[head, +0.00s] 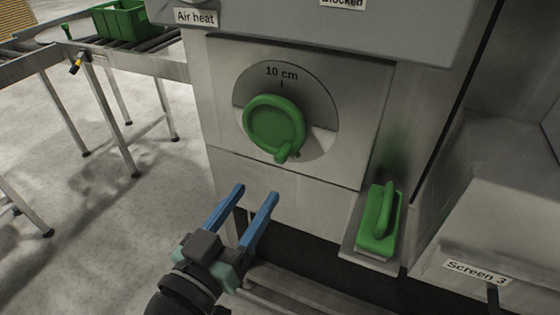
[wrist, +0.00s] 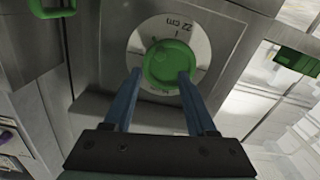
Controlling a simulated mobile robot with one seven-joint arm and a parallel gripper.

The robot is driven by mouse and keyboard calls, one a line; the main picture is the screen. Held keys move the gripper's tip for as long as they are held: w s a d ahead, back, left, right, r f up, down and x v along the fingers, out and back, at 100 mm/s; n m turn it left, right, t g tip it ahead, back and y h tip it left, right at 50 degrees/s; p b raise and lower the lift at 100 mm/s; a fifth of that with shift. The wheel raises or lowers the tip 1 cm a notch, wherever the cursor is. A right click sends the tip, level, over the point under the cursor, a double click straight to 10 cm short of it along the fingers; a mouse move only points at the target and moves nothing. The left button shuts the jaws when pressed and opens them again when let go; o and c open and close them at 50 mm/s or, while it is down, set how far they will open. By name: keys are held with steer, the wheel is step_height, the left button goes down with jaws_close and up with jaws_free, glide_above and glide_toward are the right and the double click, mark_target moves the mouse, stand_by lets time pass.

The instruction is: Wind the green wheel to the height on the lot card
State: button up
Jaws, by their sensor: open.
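The green wheel (head: 274,122) is on a round dial plate (head: 318,104) on the grey machine front, its small knob pointing down and slightly right. "10 cm" is printed at the top of the plate. I cannot make out a lot card in either view.
A green block with a handle (head: 378,222) sits on a small ledge at lower right of the wheel. A roller conveyor (head: 130,42) with a green crate (head: 122,20) stands at upper left. A box labelled Screen 3 (head: 478,272) is at right.

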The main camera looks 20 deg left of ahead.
mark_target(278, 162)
steer(key=w+p, duration=0.1)
steer(key=w, duration=0.9)
steer(key=shift+d+p, duration=0.2)
steer(key=shift+p, duration=0.15)
jaws_close()
